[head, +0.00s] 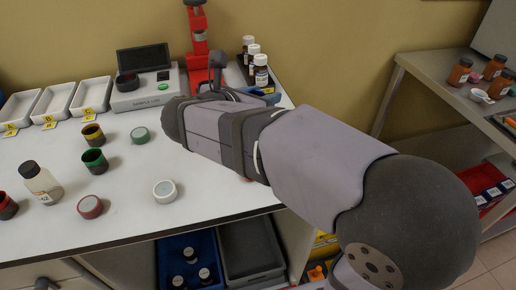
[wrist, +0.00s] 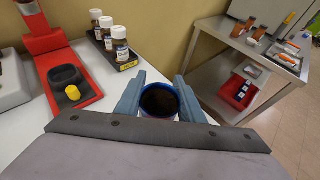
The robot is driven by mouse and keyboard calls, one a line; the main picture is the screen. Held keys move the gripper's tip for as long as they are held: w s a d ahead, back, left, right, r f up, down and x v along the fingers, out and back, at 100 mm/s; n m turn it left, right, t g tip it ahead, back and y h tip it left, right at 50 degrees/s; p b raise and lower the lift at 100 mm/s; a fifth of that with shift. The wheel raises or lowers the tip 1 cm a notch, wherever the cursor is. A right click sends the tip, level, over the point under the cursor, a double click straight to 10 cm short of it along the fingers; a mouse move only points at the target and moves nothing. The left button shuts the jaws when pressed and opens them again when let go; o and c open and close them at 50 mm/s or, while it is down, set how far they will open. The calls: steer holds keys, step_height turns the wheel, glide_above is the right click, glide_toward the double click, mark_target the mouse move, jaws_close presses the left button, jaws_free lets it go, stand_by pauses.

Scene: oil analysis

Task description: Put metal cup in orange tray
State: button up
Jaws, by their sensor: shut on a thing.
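In the wrist view my gripper (wrist: 158,98) is shut on a blue-rimmed round cup (wrist: 160,103) with a dark inside. The cup is upright between the two blue-grey fingers, near the right edge of the white bench; I cannot tell whether it touches the bench. I cannot tell if it is metal. In the head view my arm hides the cup and most of the gripper. An orange item (head: 511,123) at the right edge of the head view lies on the steel cart; I cannot tell if it is the orange tray.
The steel cart (head: 440,68) stands right of the bench across a gap, with brown bottles (head: 460,72) and a small pale cup (head: 480,95) on it. A red stand (wrist: 70,70) and a dark tray of bottles (wrist: 117,55) are left of my gripper.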

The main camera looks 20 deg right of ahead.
steer(key=shift+f+b, duration=1.15)
steer(key=shift+f, duration=3.85)
steer(key=shift+f, duration=0.2)
steer(key=o, duration=1)
steer(key=shift+o, duration=0.2)
steer(key=shift+r, duration=0.3)
steer(key=p+v, duration=0.1)
steer(key=v, duration=1.1)
steer(key=shift+p, duration=0.35)
